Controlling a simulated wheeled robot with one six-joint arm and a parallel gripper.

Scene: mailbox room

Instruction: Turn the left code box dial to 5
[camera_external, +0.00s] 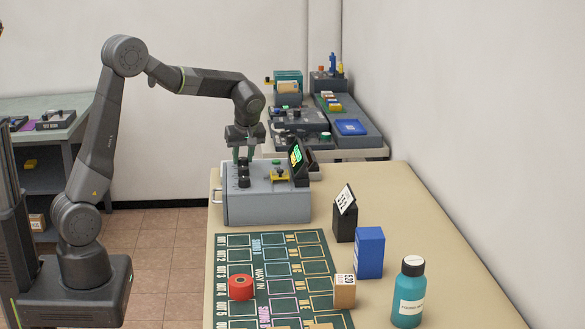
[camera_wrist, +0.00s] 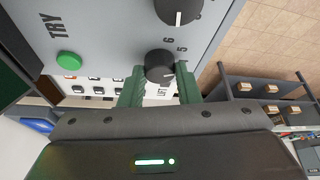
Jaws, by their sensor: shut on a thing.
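The grey code box (camera_external: 265,205) stands at the far end of the tan table, with black dials on its left side and a tilted screen (camera_external: 296,156) showing green. My gripper (camera_external: 245,156) reaches down over the far dial. In the wrist view its green fingers are shut on a black dial (camera_wrist: 159,65), one on each side. This dial has a pale pointer mark at its lower right edge; the digits 6 and 5 are printed beside it. A partly hidden label lies below it. A second dial (camera_wrist: 178,10) with a white mark is at the top edge.
A green button (camera_wrist: 68,60) beside the word TRY is on the box. A green mat (camera_external: 270,265) holds a red roll (camera_external: 241,287) and a small carton (camera_external: 344,291). A blue box (camera_external: 369,252) and a teal bottle (camera_external: 408,292) stand to the right.

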